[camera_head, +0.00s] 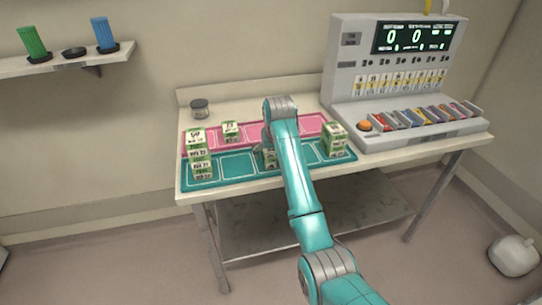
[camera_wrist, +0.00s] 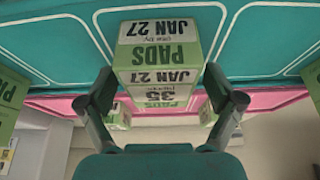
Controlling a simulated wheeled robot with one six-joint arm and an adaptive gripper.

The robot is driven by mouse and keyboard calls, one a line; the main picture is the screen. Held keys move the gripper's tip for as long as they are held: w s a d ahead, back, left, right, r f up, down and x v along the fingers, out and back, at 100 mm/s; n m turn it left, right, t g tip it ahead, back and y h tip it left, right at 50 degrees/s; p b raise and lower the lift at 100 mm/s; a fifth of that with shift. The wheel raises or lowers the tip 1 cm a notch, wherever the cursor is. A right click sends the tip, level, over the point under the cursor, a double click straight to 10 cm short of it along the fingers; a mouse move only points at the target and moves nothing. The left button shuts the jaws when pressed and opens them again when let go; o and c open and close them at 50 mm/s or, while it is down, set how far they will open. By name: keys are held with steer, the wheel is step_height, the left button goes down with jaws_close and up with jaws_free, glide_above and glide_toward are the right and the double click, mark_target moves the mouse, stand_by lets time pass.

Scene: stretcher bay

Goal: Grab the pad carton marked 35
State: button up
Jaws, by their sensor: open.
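The pad carton marked 35 (camera_wrist: 158,55) is white and green and shows upside down in the wrist view, with "PADS", "JAN 27" and "35" on its faces. My gripper (camera_wrist: 160,92) is open, with one finger on each side of the carton's lower part in that view. I cannot tell whether the fingers touch it. In the head view, a carton (camera_head: 269,157) shows partly behind my arm on the teal mat (camera_head: 236,166); my gripper is hidden there by the arm.
Carton stacks stand at left (camera_head: 201,167) and right (camera_head: 336,140) on the teal mat. Another carton (camera_head: 230,130) stands on the pink mat (camera_head: 310,123) behind. A small jar (camera_head: 199,107) is at the back left. A display console (camera_head: 398,75) fills the table's right end.

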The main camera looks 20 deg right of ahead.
steer(key=c, duration=1.4)
